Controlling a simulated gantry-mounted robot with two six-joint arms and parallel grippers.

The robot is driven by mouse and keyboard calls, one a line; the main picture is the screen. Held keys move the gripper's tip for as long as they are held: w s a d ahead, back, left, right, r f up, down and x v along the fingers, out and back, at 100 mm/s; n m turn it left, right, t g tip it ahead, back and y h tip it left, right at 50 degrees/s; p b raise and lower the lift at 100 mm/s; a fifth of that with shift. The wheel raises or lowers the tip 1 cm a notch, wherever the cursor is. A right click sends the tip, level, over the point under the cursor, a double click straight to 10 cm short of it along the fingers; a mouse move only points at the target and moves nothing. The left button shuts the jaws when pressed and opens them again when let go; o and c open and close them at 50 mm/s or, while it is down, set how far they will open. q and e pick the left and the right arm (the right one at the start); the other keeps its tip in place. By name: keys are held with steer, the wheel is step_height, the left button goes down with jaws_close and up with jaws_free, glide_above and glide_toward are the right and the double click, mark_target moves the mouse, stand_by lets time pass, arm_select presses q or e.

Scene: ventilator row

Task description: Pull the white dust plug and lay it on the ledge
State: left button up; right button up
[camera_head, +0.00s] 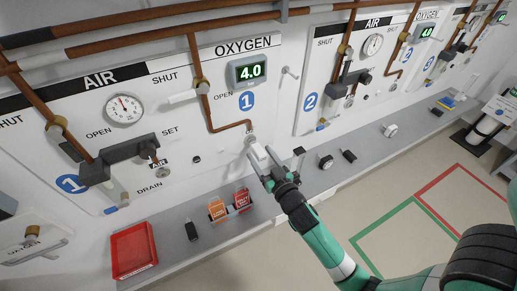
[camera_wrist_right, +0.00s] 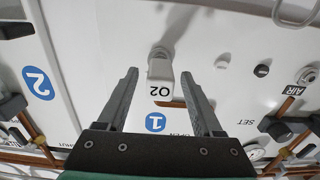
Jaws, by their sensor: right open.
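The white dust plug (camera_wrist_right: 160,68) is a pale block on a round fitting in the wall panel, by the O2 label. In the head view the plug (camera_head: 257,153) is at the panel's lower edge, under the Oxygen 1 section. My right gripper (camera_head: 264,162) is open, with its fingers on either side of the plug as seen in the wrist view. The grey ledge (camera_head: 290,186) runs along the foot of the panel. My left gripper is not in view.
On the ledge are a red tray (camera_head: 133,250), a black block (camera_head: 191,230), an orange tag (camera_head: 217,210) and a red tag (camera_head: 242,200). A round dark-rimmed piece (camera_head: 326,162) and a black piece (camera_head: 349,156) lie to the right. Bare ledge shows between them.

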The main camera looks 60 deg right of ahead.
steer(key=shift+w+d, duration=0.35)
steer(key=shift+w, duration=0.05)
stand_by(0.4)
jaws_close()
stand_by(1.2)
